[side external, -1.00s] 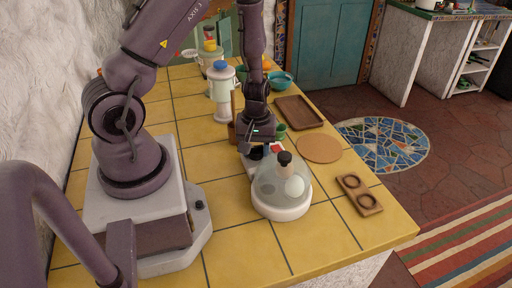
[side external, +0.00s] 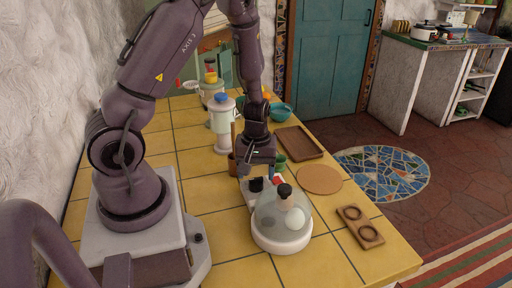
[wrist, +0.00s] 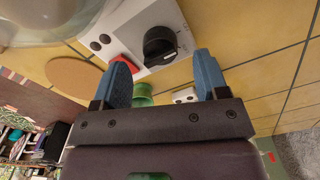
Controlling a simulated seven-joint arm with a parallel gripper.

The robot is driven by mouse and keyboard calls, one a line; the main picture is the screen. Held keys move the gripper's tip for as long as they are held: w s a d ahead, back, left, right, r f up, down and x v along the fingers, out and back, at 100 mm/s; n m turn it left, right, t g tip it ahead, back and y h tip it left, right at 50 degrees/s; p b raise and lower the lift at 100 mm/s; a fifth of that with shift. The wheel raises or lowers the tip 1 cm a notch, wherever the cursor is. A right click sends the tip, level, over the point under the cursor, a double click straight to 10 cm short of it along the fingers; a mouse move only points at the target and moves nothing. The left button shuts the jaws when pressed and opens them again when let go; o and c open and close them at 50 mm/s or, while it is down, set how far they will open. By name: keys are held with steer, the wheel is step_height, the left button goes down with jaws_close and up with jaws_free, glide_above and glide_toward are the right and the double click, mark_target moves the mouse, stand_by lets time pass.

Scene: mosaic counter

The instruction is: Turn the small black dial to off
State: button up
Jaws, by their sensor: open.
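The small black dial (wrist: 160,46) sits on the white control panel of an egg cooker (side external: 281,232). A pale pointer mark shows on the dial's right side in the wrist view; I cannot read its setting. The dial also shows in the side view (side external: 256,184), just under my gripper (side external: 258,172). My gripper is open and empty. In the wrist view its two blue fingers (wrist: 162,60) stand left and right of the dial, with the dial a little beyond the tips. They appear apart from it.
A red switch (wrist: 96,66) and two small black buttons sit beside the dial. The cooker's clear lid with a black knob (side external: 285,190) covers a white egg. A round cork mat (side external: 319,180), wooden tray (side external: 299,142) and wooden egg holder (side external: 360,227) lie to the right.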

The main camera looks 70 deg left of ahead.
mark_target(256, 179)
step_height(256, 179, up, 10)
stand_by(0.3)
steer(key=shift+f, duration=0.1)
steer(key=s+d+r+m+t, duration=0.2)
steer(key=d+r+m, duration=0.4)
steer(key=r, duration=0.3)
steer(key=s+d+r+m+t, duration=0.3)
steer(key=s+d+r+m, duration=0.2)
steer(key=r, duration=0.4)
steer(key=d+m, duration=0.1)
steer(key=m, duration=0.1)
steer(key=shift+d+r+m+t, duration=0.3)
